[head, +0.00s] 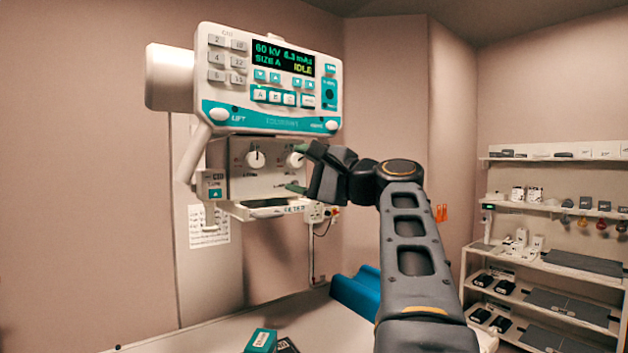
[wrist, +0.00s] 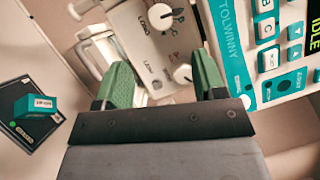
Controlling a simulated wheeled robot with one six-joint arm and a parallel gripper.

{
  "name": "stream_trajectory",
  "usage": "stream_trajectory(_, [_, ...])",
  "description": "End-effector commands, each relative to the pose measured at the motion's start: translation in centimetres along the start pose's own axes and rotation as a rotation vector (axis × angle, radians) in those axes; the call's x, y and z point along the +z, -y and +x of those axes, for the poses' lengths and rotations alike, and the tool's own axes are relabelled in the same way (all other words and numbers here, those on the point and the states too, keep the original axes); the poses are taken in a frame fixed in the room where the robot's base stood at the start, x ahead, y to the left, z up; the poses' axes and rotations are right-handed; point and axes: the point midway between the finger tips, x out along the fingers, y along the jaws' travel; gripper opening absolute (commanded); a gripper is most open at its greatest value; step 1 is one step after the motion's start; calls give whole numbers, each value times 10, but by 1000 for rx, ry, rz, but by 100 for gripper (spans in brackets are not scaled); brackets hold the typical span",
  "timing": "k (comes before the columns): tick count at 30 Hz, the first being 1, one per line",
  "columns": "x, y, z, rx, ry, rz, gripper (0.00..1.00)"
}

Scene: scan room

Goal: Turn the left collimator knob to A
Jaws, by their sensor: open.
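The left collimator knob (head: 255,159) is a round white knob on the pale collimator box below the control panel; a dark mark shows near its top. In the wrist view the same knob (wrist: 158,17) lies near the top edge, beyond the fingertips. The right knob (head: 295,159) is partly hidden by my gripper (head: 299,168). In the wrist view the right knob (wrist: 183,74) appears between the green fingers of my gripper (wrist: 160,62); whether they touch it I cannot tell. The gripper is open, right of the left knob.
The control panel (head: 268,80) hangs just above the knobs, its screen showing SIZE A and IDLE. A white handle (head: 192,155) stands left of the box. A teal box (head: 262,341) and a blue support (head: 358,290) lie below. Shelves (head: 545,255) stand far right.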

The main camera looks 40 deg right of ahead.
Motion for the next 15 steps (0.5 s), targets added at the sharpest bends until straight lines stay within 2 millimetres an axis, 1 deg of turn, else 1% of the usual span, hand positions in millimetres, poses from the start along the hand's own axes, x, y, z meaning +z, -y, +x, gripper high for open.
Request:
stream_trajectory(1, [0, -1, -8, -2, -3, -1, 64])
stream_trajectory(6, [0, 0, -23, -1, -2, 1, 64])
stream_trajectory(10, [0, 0, -28, -1, 0, 1, 64])
stream_trajectory(15, [0, 0, -29, -1, 1, 1, 64])
